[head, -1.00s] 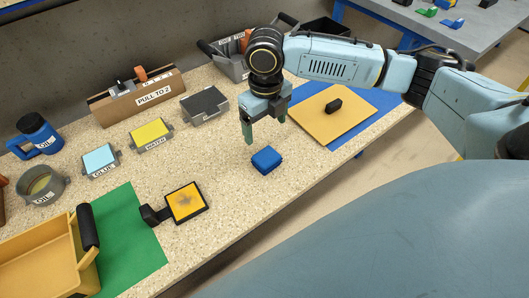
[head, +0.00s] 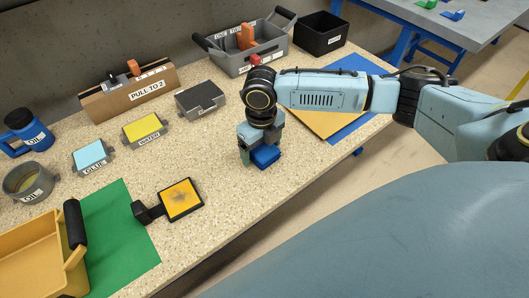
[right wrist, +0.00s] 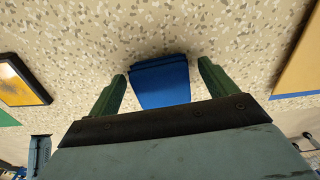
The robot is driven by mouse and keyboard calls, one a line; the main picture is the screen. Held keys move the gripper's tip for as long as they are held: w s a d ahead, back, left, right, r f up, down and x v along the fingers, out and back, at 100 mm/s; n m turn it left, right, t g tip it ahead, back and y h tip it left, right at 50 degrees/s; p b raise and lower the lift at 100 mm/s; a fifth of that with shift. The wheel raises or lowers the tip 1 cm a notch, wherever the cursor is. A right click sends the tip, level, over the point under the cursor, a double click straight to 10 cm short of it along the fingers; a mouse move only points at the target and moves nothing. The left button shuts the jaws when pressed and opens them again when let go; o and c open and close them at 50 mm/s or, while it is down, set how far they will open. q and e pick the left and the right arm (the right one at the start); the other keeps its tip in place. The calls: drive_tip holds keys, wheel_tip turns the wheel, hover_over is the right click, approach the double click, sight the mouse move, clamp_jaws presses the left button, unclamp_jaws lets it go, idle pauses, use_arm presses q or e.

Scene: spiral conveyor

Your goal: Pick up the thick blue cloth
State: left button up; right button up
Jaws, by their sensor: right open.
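The thick blue cloth (head: 265,156) lies folded on the speckled table, right below my right gripper (head: 258,158). In the right wrist view the cloth (right wrist: 160,82) sits between the two green fingers of the right gripper (right wrist: 162,85). The fingers are apart, with a gap on each side of the cloth, so the gripper is open. In the head view the gripper hides part of the cloth. My left gripper is not in view.
A yellow-topped black pad with a handle (head: 180,199) lies to the left of the cloth. A wooden board (head: 315,120) on a blue mat is at the right. Boxes labelled glue (head: 91,156) and water (head: 145,129) stand farther back. The table edge is close on the right.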

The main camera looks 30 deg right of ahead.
sight(262, 147)
drive_tip(key=shift+f, duration=0.3)
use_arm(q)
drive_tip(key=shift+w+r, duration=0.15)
use_arm(e)
drive_tip(key=shift+c, duration=0.3)
drive_tip(key=c, duration=1)
drive_tip(key=shift+r, duration=0.2)
